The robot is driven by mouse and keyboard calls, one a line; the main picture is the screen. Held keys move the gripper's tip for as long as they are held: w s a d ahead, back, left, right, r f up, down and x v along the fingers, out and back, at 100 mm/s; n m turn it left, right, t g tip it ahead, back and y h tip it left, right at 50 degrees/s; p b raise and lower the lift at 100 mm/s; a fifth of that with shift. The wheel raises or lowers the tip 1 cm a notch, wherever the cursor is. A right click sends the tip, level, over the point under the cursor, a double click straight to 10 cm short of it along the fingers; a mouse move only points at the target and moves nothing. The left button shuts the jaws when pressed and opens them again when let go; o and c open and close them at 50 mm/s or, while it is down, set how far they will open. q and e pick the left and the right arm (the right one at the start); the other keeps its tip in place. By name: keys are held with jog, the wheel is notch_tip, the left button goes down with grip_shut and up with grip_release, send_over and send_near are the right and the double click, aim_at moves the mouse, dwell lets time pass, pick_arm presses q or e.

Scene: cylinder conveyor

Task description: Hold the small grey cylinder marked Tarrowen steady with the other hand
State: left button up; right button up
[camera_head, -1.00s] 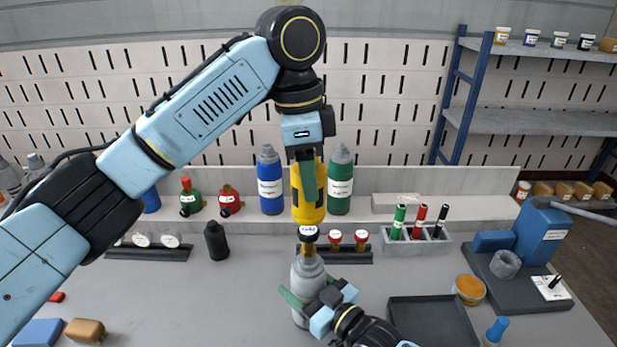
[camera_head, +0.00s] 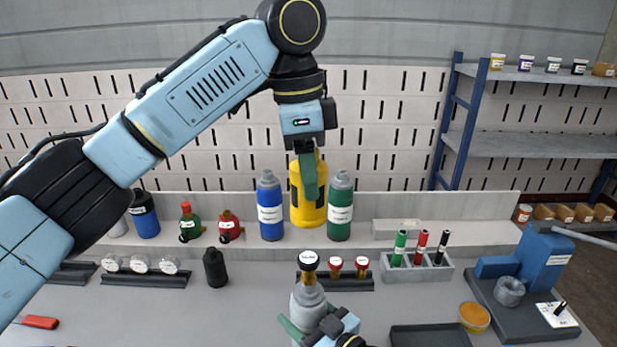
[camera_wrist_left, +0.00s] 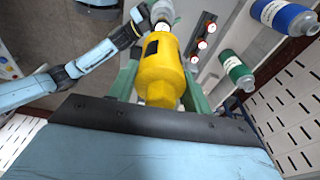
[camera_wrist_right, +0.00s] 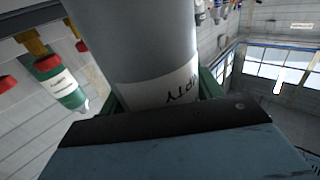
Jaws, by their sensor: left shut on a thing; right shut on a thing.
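The small grey cylinder (camera_head: 308,300) stands upright at the front middle of the bench, with a black valve top (camera_head: 308,259) bearing a white label. It fills the right wrist view (camera_wrist_right: 150,50); only part of its lettering shows, so the name is not readable. My right gripper (camera_head: 308,328) is shut around the cylinder's body from the front. The tool also shows in the left wrist view (camera_wrist_left: 162,70).
Blue (camera_head: 270,205) and green cylinders (camera_head: 340,208) stand behind. A rack of red-topped valves (camera_head: 348,284) is close behind the grey cylinder. A marker holder (camera_head: 445,270), dark tray (camera_head: 430,336) and blue device (camera_head: 540,262) are to the right.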

pick_arm(q)
jog(key=shift+r, duration=0.55)
pick_arm(e)
jog(key=o, duration=1.2)
jog(key=shift+c, duration=0.2)
jog(key=v, duration=1.2)
pick_arm(q)
jog(key=shift+r+p, duration=0.25)
jog(key=shift+p, duration=0.05)
notch_tip(320, 180, up, 5)
jog(key=p, duration=0.6)
jog(key=shift+f, duration=0.2)
pick_arm(e)
notch_tip(320, 180, up, 7)
pick_arm(q)
jog(key=shift+f, duration=0.1)
pick_arm(e)
jog(key=shift+a+f, duration=0.1)
jog(key=shift+f, duration=0.05)
